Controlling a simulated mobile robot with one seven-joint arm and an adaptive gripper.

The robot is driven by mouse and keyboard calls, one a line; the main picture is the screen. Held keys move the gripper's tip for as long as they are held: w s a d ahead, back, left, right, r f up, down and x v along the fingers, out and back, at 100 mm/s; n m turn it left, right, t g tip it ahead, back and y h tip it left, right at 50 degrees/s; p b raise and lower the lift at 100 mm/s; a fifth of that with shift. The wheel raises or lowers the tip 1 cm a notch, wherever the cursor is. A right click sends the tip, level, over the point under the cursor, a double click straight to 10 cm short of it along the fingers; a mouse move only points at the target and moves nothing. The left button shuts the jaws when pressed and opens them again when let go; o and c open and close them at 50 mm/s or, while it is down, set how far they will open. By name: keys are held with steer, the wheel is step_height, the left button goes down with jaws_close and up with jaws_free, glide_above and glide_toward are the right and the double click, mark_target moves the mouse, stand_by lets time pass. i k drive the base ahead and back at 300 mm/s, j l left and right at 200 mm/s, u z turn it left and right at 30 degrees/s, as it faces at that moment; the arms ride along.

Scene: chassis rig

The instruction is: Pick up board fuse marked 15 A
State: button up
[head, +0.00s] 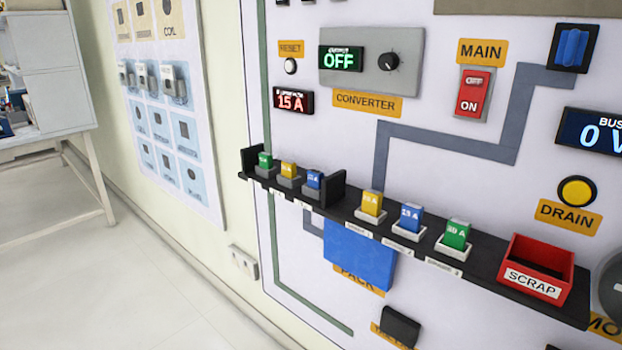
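A blue fuse (410,218) stands upright in a white socket on the black shelf, between a yellow fuse (372,204) and a green fuse (456,234). Its white marking looks like 15 A but is small and not fully clear. The green one reads 30 A; the yellow one's marking is hard to read. A second, smaller-looking blue fuse (313,180) stands in the rack at the shelf's left end, beside another yellow fuse (288,170) and another green fuse (265,160). Their markings are too small to read. My gripper is not in view.
The black shelf (490,262) juts from the panel. A red SCRAP bin (537,270) stands at its right end. Dark upright plates bound the left rack. A small red display (293,101) reads 15 A; the converter display (341,58) reads OFF. Open floor lies left.

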mark_target(314, 177)
steer(key=i+l+u, duration=0.1)
steer(key=l+u, duration=0.15)
steer(key=u, duration=0.2)
steer(key=l+u, duration=0.45)
steer(key=i+l+u, duration=0.1)
steer(key=u, duration=0.35)
steer(key=l, duration=0.1)
